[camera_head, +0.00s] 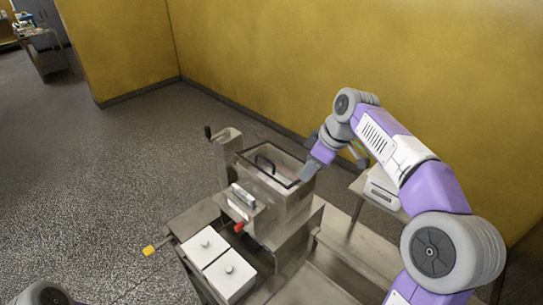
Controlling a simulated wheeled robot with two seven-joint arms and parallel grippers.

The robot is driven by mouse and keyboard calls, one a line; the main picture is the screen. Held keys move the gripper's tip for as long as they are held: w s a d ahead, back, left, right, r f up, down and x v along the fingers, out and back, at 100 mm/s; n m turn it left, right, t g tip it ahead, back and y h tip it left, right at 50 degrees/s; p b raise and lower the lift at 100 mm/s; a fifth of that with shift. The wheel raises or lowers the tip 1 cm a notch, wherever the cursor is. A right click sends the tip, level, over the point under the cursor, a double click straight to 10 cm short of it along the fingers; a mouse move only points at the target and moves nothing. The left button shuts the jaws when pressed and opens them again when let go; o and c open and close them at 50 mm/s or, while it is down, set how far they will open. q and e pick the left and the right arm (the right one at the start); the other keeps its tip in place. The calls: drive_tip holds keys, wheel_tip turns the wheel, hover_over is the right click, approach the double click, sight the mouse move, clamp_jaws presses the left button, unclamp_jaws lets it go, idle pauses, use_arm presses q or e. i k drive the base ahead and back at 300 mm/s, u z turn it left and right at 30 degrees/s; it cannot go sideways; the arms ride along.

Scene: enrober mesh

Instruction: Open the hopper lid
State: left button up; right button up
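The steel hopper (283,208) stands on the machine in the middle of the head view. Its lid (278,169) is a dark-edged panel that appears to lie over the hopper's top, with a black arched handle (264,162) toward its left side. My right gripper (306,174) points down at the lid's right edge, apart from the handle. Its fingertips are small and partly merge with the hopper rim, so I cannot tell whether they touch it or are open. My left gripper is out of view; only a bit of my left arm shows at the bottom left.
Two white lidded containers (232,278) sit at the machine's front. A red knob (239,227), a yellow-tipped lever (150,250) and a black-knobbed crank (208,132) stick out. A grey box (381,189) stands on a side table at right. The floor at left is clear.

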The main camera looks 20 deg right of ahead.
sight(258, 155)
drive_tip(key=z, duration=0.55)
drive_tip(key=k, duration=1.3)
drive_tip(key=u, duration=0.2)
drive_tip(key=i, duration=0.6)
drive_tip(key=u, duration=0.9)
drive_tip(key=i, duration=1.1)
drive_tip(key=z, duration=0.7)
drive_tip(key=i, duration=0.45)
drive_tip(key=z, duration=0.45)
